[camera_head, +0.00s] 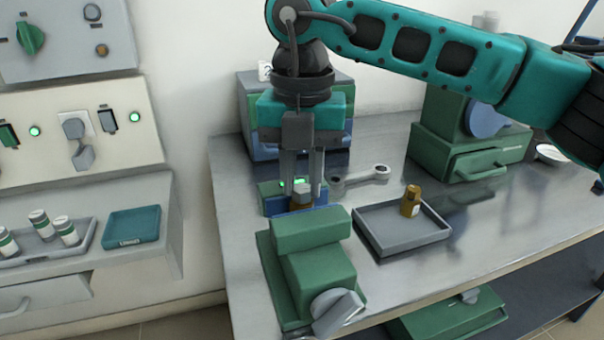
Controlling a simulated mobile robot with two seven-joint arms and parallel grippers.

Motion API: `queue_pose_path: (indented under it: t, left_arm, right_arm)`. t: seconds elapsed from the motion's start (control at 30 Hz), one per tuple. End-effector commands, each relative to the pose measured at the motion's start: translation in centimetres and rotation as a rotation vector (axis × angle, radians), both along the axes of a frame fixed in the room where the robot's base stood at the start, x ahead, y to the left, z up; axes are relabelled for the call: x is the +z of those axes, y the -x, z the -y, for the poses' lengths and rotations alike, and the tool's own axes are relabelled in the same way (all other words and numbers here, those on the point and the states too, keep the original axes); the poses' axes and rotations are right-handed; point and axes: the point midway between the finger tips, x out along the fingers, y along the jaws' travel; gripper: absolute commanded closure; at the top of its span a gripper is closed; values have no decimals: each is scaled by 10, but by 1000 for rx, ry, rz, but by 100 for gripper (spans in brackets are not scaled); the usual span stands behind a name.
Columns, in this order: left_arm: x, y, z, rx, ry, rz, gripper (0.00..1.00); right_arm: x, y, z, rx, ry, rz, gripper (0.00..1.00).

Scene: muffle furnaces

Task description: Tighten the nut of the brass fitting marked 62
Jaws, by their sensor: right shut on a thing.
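My right gripper (302,180) points straight down at the table, its fingers closed around the upper part of a brass fitting (300,203). The fitting stands upright at a small blue-and-green block (270,203) with green lights. The fingers hide part of the fitting, and no number on it can be read. A second brass piece (410,203) with a pale label stands in a grey tray (386,249) to the right; its marking is too small to read. My left gripper is not in view.
A green device (312,268) stands close in front of the held fitting. A green and blue box (246,100) is behind my gripper, and a green machine (440,150) is at the back right. Bare table lies right of the tray.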

Motion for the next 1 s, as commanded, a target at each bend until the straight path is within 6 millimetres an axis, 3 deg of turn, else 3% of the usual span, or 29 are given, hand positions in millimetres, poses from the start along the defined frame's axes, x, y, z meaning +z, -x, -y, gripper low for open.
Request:
queue_pose_path:
  t: [0.4, 0.43, 0.67, 1.0]
  left_arm:
    - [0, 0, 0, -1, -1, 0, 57]
    - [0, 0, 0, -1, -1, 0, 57]
    - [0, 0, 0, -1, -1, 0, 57]
    - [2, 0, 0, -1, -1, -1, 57]
  right_arm:
    - [1, 0, 0, -5, -1, 1, 100]
    - [1, 0, 0, -5, -1, 1, 72]
    - [0, 0, 0, -5, 0, 1, 50]
    - [6, 0, 0, -5, -1, 1, 49]
